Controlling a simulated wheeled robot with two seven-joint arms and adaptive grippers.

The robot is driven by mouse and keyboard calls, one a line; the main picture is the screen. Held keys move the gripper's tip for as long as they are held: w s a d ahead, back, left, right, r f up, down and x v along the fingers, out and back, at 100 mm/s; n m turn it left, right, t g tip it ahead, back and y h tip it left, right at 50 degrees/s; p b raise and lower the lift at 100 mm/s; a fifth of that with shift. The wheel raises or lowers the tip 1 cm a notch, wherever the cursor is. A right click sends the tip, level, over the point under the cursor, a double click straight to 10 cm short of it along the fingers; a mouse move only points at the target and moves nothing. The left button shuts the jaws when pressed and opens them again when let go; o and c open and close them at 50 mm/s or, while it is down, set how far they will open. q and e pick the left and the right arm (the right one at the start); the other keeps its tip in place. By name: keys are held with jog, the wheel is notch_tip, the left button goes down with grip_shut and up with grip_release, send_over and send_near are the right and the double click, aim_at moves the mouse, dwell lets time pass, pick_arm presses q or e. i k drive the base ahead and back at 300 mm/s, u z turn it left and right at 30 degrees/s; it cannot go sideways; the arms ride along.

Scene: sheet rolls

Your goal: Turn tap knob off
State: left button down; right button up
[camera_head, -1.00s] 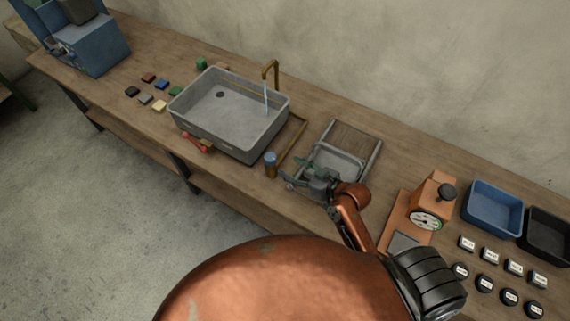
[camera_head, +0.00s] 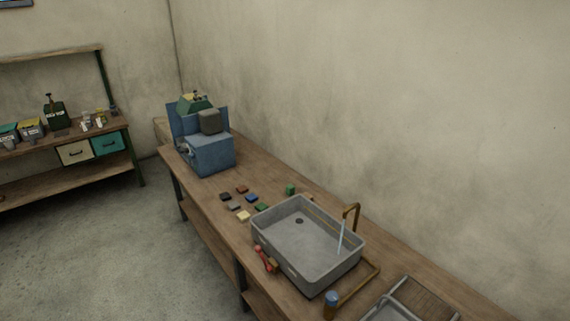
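A brass tap (camera_head: 352,212) arches over the right end of a grey basin (camera_head: 320,282), and a stream of water (camera_head: 340,238) falls from its spout into the basin. A brass pipe (camera_head: 366,282) runs from near the tap toward the front of the bench, beside a short blue-topped cylinder (camera_head: 331,303). That cylinder looks like the tap knob, but it is small and I cannot tell how it is turned. Neither gripper shows in the head view now.
A red-handled item (camera_head: 263,258) is at the basin's front side. Several small coloured blocks (camera_head: 243,216) lie left of the basin. A blue machine (camera_head: 210,155) stands at the bench's far end. A drying rack (camera_head: 425,297) is at lower right. A shelf (camera_head: 60,135) stands at far left.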

aim_at(331, 297)
jog(key=k, duration=1.25)
jog(key=z, duration=0.05)
